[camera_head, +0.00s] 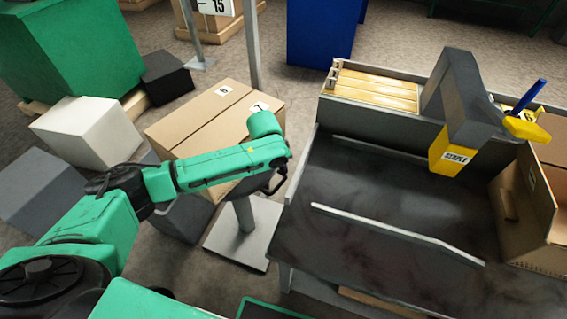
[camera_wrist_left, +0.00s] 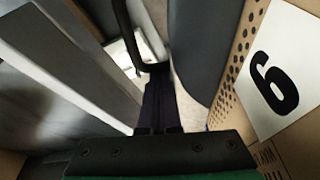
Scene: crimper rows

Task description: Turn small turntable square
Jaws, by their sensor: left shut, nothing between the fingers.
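A cardboard carton (camera_head: 200,115) with numbered labels sits left of the workbench, partly hidden by my left arm. Below it a grey post (camera_head: 243,214) stands on a pale square base plate (camera_head: 243,238). A turntable top is not clearly visible; the carton and my arm cover that area. My left gripper (camera_head: 279,184) is shut and empty, between the carton's right side and the bench's left edge. In the left wrist view its dark fingers (camera_wrist_left: 158,100) are together, with a perforated cardboard face (camera_wrist_left: 245,60) bearing a number label close on the right. My right gripper is not in view.
The dark workbench (camera_head: 380,205) with metal rails is close on the right. It carries a grey and yellow device (camera_head: 455,110) and an open carton (camera_head: 525,205). White (camera_head: 88,132) and grey boxes (camera_head: 42,188) crowd the floor at left. A thin post (camera_head: 252,45) rises behind.

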